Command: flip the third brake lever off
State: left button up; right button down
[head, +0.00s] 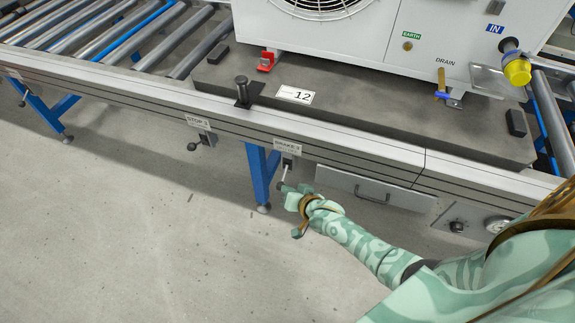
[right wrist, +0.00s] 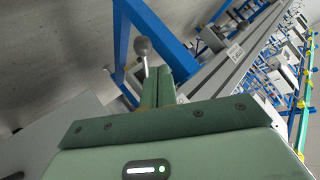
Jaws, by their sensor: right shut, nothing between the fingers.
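The brake lever, a thin pale rod with a dark ball knob (head: 281,186), hangs below a small box and a label plate (head: 287,146) that seems to read BRAKE 3, on the conveyor's front rail. My right gripper (head: 289,188) is shut and empty, its fingertips right by the knob. In the right wrist view the grey ball knob (right wrist: 142,44) and its rod stand just beyond the shut green fingers (right wrist: 157,84). I cannot tell whether they touch. My left gripper is not in view.
Another ball-knob lever (head: 192,146) labelled STOP 3 sits left along the rail (head: 130,98). A blue leg (head: 260,172) stands left of the brake lever, a drawer (head: 372,188) to its right. A large white unit (head: 350,40) rests on the grey pallet (head: 390,118). The floor in front is clear.

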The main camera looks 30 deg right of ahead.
pick_arm(q)
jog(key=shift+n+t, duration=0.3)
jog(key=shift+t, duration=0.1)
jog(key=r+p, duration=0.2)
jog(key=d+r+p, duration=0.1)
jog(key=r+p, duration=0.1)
jog(key=p, duration=0.1)
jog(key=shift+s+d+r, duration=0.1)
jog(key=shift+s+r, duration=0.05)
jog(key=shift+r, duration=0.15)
pick_arm(e)
jog(key=s+a+r, duration=0.1)
jog(key=s+r, duration=0.3)
jog(key=s, duration=0.7)
jog(key=shift+s, duration=0.2)
jog(key=shift+a, duration=0.1)
